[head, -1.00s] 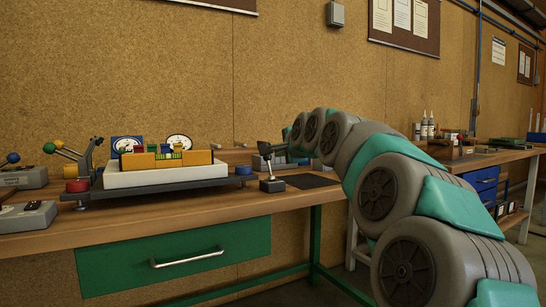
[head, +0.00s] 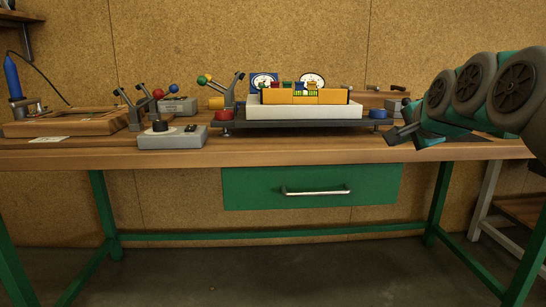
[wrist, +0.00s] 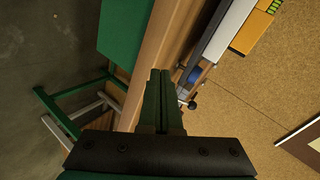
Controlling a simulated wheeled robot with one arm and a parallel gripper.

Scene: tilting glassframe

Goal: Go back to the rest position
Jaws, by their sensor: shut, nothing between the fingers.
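My gripper (head: 390,138) is at the right end of the workbench (head: 190,158), at about the height of its top in the head view. Whether it touches the bench cannot be told. In the wrist view its two green fingers (wrist: 159,75) lie together, shut with nothing between them. They point towards the bench edge, where a blue knob (wrist: 195,74) shows. My grey and green arm comes in from the right side of the head view.
A white block with a yellow box (head: 305,97) stands on a dark platform (head: 300,124), left of my gripper. A red knob (head: 224,115), levers and a grey control box (head: 172,137) stand further left. A green drawer (head: 310,187) hangs below. The floor in front is clear.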

